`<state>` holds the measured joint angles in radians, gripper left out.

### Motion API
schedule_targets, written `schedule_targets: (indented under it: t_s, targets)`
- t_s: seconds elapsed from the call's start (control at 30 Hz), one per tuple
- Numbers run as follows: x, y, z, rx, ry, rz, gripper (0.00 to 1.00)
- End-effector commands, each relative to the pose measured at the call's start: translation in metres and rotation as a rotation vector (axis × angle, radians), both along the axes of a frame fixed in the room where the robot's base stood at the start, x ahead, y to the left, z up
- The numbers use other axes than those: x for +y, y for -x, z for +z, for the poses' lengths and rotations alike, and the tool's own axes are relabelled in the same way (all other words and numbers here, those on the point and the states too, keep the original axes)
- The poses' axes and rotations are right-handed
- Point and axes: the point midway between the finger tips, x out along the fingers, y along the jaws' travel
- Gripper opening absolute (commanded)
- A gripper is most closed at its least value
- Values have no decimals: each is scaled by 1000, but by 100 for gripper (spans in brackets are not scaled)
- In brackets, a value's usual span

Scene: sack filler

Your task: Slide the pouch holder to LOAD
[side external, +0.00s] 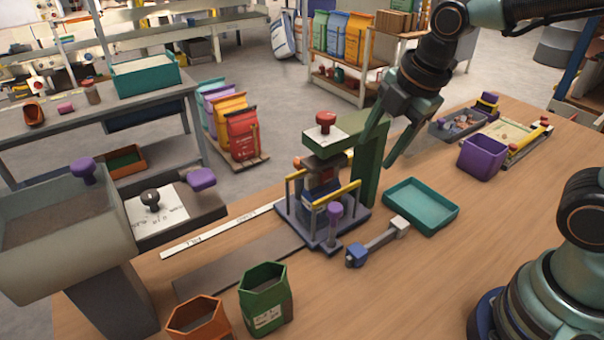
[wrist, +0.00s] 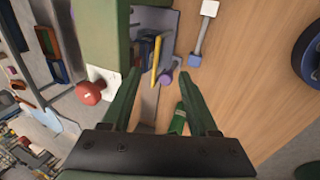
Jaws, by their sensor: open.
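The pouch holder (side external: 322,238) is a grey carriage with yellow-topped side rails and a purple knob (side external: 335,211). It stands at the right end of its track, beneath the green press frame (side external: 366,170) with a red knob (side external: 326,120). A dark and blue pouch seems to sit inside, partly hidden. My gripper (side external: 378,154) is open and empty, above and right of the holder, near the green frame. In the wrist view, a yellow rail (wrist: 156,60) and the purple knob (wrist: 166,78) show between and beyond my open fingers (wrist: 160,75), apart from them.
A grey track (side external: 235,268) and white label strip (side external: 215,232) run left toward the filler hopper (side external: 65,230). Green (side external: 266,300) and orange (side external: 197,320) cups stand in front. A blue-ended tool (side external: 376,242), teal tray (side external: 420,204) and purple bin (side external: 482,157) lie right.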

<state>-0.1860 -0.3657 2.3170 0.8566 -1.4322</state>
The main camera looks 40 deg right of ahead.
Motion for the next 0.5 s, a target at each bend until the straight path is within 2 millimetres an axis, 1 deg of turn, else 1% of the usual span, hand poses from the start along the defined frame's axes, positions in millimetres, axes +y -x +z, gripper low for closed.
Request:
schedule_targets:
  t_s: [0.03, 0.1, 0.37, 0.5]
  targets:
    - [5, -2, -4, 8, 30, 97, 60]
    - [11, -5, -8, 13, 71, 233, 60]
    - [34, -13, -24, 27, 208, 729, 60]
    - [48, -17, -34, 32, 276, 1014, 60]
